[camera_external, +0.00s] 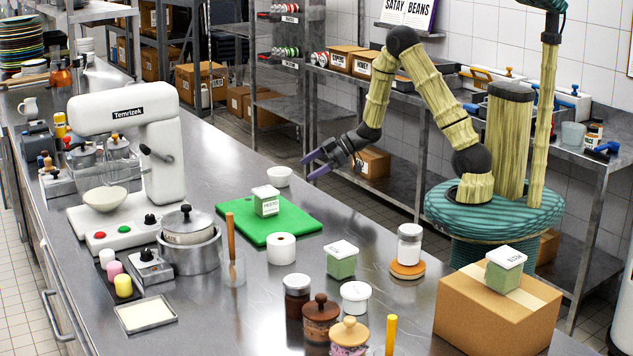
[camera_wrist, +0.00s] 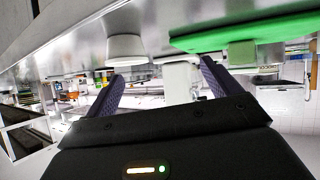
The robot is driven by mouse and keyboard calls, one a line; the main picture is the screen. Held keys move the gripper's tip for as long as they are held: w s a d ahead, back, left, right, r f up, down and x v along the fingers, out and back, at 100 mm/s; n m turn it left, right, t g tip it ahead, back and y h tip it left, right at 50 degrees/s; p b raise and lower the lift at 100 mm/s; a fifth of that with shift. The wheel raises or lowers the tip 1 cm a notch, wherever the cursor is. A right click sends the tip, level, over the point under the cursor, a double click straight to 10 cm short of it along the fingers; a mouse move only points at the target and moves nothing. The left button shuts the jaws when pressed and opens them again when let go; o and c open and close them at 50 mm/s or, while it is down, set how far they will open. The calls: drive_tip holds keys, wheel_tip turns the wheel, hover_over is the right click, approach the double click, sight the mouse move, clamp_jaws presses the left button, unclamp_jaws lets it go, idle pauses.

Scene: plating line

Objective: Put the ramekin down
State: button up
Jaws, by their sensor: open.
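The ramekin, a small white bowl (camera_external: 280,176), stands upright on the steel counter behind the green board in the external view. It also shows in the wrist view (camera_wrist: 125,48), where the picture is upside down, ahead of the left finger. My gripper (camera_external: 308,166) has purple fingers spread apart with nothing between them. It is just right of the ramekin, beyond the counter's edge, and looks clear of it. Both fingers also show in the wrist view (camera_wrist: 160,74).
A green board (camera_external: 283,232) with a green white-lidded container (camera_external: 266,202) lies near the ramekin. A white mixer (camera_external: 160,150) stands to the left. Bare counter lies left of the ramekin.

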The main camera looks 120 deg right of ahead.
drive_tip(key=w+a, duration=0.2)
drive_tip(key=a, duration=0.1)
drive_tip(key=w+a+r+g, duration=0.1)
drive_tip(key=w+a, duration=0.2)
drive_tip(key=w+a+n+g, duration=0.1)
drive_tip(key=w+a, duration=0.2)
drive_tip(key=a, duration=0.1)
drive_tip(key=shift+w+a+r+y, duration=0.15)
drive_tip(key=shift+r+y, duration=0.1)
drive_tip(key=shift+y, duration=0.15)
drive_tip(key=s+a+r+n+g+y, duration=0.1)
drive_tip(key=s+a+g+y, duration=0.1)
drive_tip(key=a, duration=1.3)
drive_tip(key=s+a+r+n+g+y, duration=0.1)
drive_tip(key=s+a+g, duration=0.3)
drive_tip(key=a, duration=1.2)
drive_tip(key=shift+r+y, duration=0.2)
drive_tip(key=shift+y, duration=0.2)
drive_tip(key=shift+o, duration=0.6)
drive_tip(key=shift+d, duration=0.1)
